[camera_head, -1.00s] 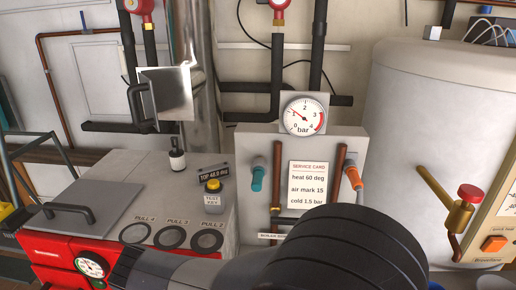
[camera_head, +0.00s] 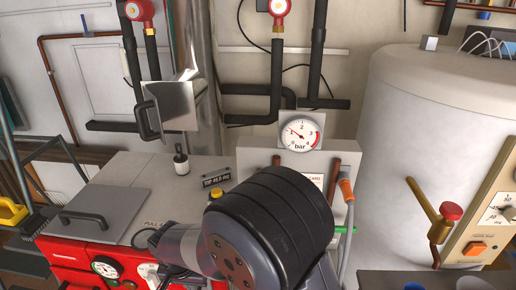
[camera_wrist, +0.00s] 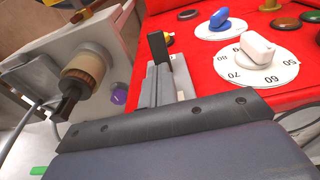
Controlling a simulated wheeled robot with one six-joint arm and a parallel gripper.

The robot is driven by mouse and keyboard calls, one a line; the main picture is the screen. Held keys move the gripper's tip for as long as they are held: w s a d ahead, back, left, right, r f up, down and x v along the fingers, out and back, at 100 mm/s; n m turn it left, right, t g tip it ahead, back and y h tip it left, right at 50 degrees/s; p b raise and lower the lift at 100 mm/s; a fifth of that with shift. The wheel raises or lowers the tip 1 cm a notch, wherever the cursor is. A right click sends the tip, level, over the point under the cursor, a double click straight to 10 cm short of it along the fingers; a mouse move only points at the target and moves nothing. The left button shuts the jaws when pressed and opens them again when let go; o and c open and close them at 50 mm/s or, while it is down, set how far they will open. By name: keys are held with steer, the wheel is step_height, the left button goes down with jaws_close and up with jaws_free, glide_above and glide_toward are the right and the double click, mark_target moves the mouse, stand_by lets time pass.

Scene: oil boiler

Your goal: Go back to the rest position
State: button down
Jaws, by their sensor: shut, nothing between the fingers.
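My gripper (camera_wrist: 163,75) shows in the wrist view with its grey fingers together, dark at the tip, and nothing between them. It is in front of the red boiler panel (camera_wrist: 195,15), left of a white knob (camera_wrist: 258,47) on a numbered dial and below a blue knob (camera_wrist: 220,19). I cannot tell from this view whether the fingers touch the panel. In the head view my dark arm covers the middle foreground, and the fingers cannot be made out clearly there.
In the head view, the boiler top (camera_head: 140,171) carries a handled lid (camera_head: 95,213) and a small bottle (camera_head: 181,160). A pressure gauge (camera_head: 301,134) stands behind my arm. A white tank (camera_head: 415,130) with a brass valve (camera_head: 425,202) stands right. The wrist view shows a brown cylindrical fitting (camera_wrist: 88,68) at left.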

steer(key=shift+w+d+r+p, duration=0.1)
steer(key=shift+w+r+p, duration=0.1)
steer(key=shift+p, duration=0.25)
steer(key=shift+w+r, duration=0.2)
steer(key=shift+w+r+b, duration=0.1)
steer(key=shift+r+b, duration=0.2)
steer(key=shift+r, duration=0.1)
